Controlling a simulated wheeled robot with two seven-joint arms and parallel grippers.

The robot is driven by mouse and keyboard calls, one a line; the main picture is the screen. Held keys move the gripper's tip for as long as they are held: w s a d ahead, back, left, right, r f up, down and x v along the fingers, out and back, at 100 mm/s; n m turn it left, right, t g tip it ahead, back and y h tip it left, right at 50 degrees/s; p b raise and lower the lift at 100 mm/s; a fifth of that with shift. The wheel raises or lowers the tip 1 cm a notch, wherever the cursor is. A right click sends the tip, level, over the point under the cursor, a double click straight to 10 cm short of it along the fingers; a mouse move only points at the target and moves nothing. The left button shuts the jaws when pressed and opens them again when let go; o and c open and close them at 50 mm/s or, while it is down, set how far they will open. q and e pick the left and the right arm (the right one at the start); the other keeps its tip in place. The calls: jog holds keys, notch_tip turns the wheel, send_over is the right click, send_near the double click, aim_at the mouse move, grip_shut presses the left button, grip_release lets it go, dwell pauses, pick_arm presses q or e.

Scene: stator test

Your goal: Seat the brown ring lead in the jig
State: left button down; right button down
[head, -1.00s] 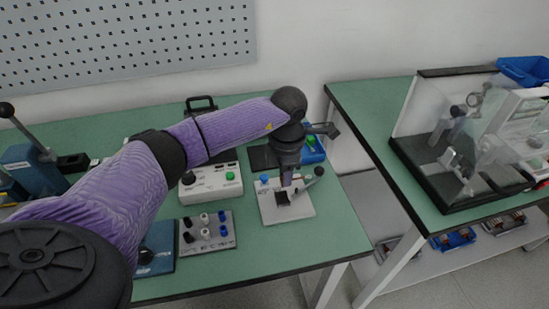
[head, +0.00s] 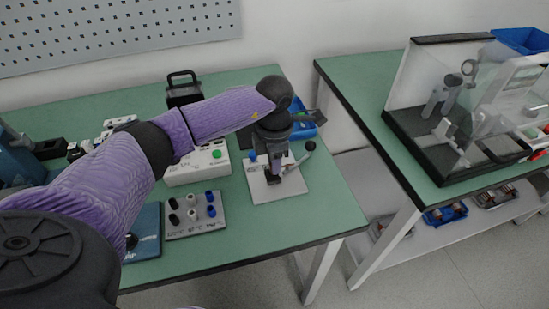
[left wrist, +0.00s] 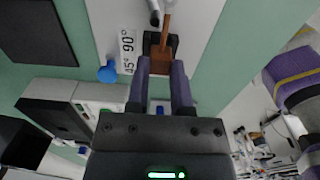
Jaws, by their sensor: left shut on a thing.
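The jig is a pale plate (head: 284,190) with a dark block, near the front right of the green bench. My left gripper (head: 273,178) is over it, pointing down, and hides most of the dark block. In the left wrist view, the two purple fingers (left wrist: 160,72) are shut on the brown ring lead (left wrist: 164,46), whose brown strip runs up the picture. The jig's dark block (left wrist: 148,42) lies right behind it, beside a "45° 90°" label. I cannot tell whether the lead touches the jig. My right gripper is not in view.
A blue knob (left wrist: 107,73) stands beside the label. A ball-ended lever (head: 309,146) rises at the jig's right. A grey terminal board (head: 193,214) and a white instrument box (head: 200,165) stand to the left. A clear-covered machine (head: 465,105) occupies the right bench.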

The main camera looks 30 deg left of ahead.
pick_arm(q)
jog(key=shift+f, duration=0.2)
dwell(0.3)
jog(key=shift+f, duration=0.2)
jog(key=shift+f+b, duration=0.15)
jog(key=shift+b, duration=0.15)
jog(key=shift+f, duration=0.3)
jog(key=shift+c, duration=2.1)
grip_release()
